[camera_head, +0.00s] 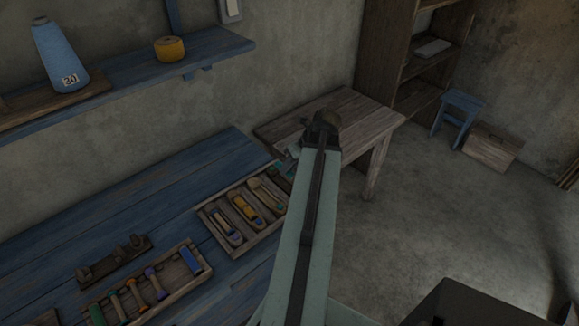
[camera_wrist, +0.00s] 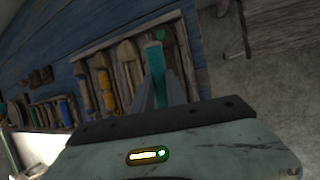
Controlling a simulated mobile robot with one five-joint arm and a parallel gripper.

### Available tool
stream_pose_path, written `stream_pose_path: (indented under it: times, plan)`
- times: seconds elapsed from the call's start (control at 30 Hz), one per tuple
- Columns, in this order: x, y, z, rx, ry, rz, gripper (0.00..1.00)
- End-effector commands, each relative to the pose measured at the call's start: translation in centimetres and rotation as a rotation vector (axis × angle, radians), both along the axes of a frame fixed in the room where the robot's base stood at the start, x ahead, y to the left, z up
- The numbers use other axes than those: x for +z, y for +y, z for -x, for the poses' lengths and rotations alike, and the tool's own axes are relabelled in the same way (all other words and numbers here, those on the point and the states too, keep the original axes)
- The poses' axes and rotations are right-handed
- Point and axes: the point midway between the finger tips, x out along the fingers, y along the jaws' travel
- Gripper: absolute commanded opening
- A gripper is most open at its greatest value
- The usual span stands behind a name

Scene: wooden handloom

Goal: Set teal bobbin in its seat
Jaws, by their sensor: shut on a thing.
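In the wrist view my gripper (camera_wrist: 158,84) is shut on the teal bobbin (camera_wrist: 154,58), which sticks out beyond the fingertips. Past it lies a wooden tray of shuttles (camera_wrist: 82,55), partly hidden by the bobbin and fingers. In the head view this shuttle tray (camera_head: 237,252) sits on the blue bench. One shuttle in it carries a yellow bobbin (camera_head: 244,208) and another a blue one (camera_head: 228,226). The tray's right end is partly hidden behind my arm. The bobbin's height above the tray is unclear.
A bobbin tray (camera_head: 174,298) with several coloured bobbins and a small pegged rack (camera_head: 113,260) stand on the blue bench (camera_head: 150,200). A wooden table (camera_head: 350,110) is behind my arm. A shelf (camera_head: 130,75) holds a blue cone (camera_head: 58,52) and yellow spool (camera_head: 170,48).

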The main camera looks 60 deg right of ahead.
Motion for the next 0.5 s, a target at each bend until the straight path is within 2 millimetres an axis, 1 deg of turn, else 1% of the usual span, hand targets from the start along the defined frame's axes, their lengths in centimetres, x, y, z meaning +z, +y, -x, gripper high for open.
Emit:
stream_pose_path:
  times: [0.03, 0.3, 0.4, 0.5]
  plan:
    - [-1.1, 0.0, 0.0, 0.001, 0.0, 0.0, 0.0]
    - [-4.6, 0.0, 0.0, 0.002, 0.0, 0.001, 0.0]
    - [-5.5, 0.0, -0.1, 0.002, 0.001, 0.001, 0.0]
    - [-5.9, 0.0, -0.1, 0.003, 0.0, 0.001, 0.0]
